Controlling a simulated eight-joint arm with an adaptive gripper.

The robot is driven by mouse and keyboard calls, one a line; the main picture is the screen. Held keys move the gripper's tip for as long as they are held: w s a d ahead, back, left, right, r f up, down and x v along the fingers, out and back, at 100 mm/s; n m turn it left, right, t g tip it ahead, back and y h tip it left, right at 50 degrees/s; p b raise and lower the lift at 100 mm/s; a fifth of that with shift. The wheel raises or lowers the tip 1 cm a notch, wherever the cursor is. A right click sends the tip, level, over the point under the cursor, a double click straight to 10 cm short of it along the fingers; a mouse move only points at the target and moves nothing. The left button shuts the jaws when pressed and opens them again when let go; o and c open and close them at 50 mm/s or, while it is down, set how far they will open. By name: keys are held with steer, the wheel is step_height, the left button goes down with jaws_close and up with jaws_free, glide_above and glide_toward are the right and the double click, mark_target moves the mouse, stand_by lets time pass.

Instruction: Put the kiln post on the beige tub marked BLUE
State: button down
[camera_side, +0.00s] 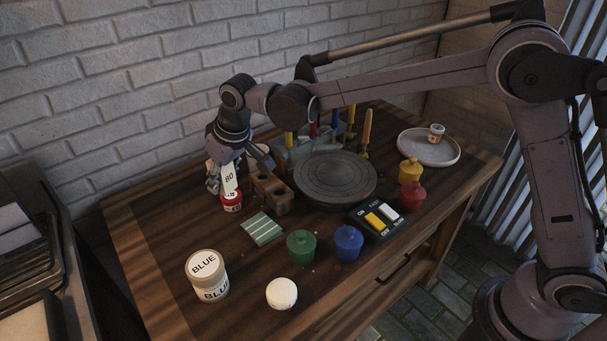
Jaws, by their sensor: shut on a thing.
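My gripper (236,170) is at the left back of the table, pointing down. It is shut on the kiln post (229,182), a pale upright piece marked 80, slightly tilted. A small red tub with a white label (231,203) is directly below the post. I cannot tell whether the post's lower end touches it. The beige tub marked BLUE (222,279) stands upright at the front left, with BLUE on its top and side. Its top is bare, and my gripper is behind it, well apart.
A brown block with holes (270,194) is close right of my gripper. A striped tile (262,229), green jar (301,248), blue jar (348,245) and white round piece (281,294) lie toward the front. A grey turntable (335,178) and switch box (372,226) are further right.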

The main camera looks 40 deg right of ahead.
steer(key=s+r+n+y, duration=0.2)
steer(key=s+r+n, duration=0.3)
steer(key=s, duration=0.4)
glide_above(197, 263)
steer(key=s+d, duration=0.1)
steer(key=shift+g, duration=0.3)
step_height(197, 263, down, 7)
steer(key=shift+f, duration=2)
steer(key=shift+f, duration=0.15)
steer(key=c, duration=0.8)
jaws_free()
steer(key=shift+c, duration=0.2)
